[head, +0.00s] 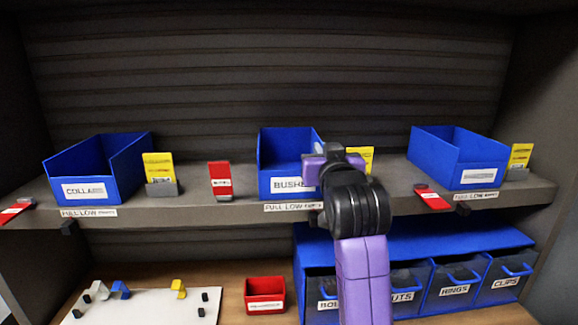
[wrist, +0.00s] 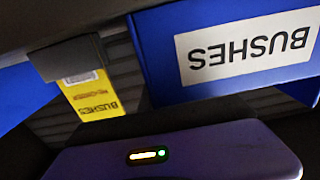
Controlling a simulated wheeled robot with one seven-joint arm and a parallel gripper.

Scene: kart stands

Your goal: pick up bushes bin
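The bushes bin (head: 284,147) is an open blue bin in the middle of the upper shelf, its white label partly covered by my arm. In the wrist view the bin (wrist: 155,50) is close and upside down, with its BUSHES label readable. My gripper (head: 322,165) is at the right part of the bin's front. I cannot tell whether it touches the bin. Its purple body (wrist: 170,150) fills the bottom of the wrist view. Its fingers are hidden, so I cannot see whether they are open or shut.
A collars bin (head: 120,165) stands left and another blue bin (head: 438,150) right on the shelf (head: 240,200). A yellow card (head: 365,157) is close right of the bushes bin; a red card (head: 220,180) stands left. Below are blue drawers (head: 455,272) and a red bin (head: 265,290).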

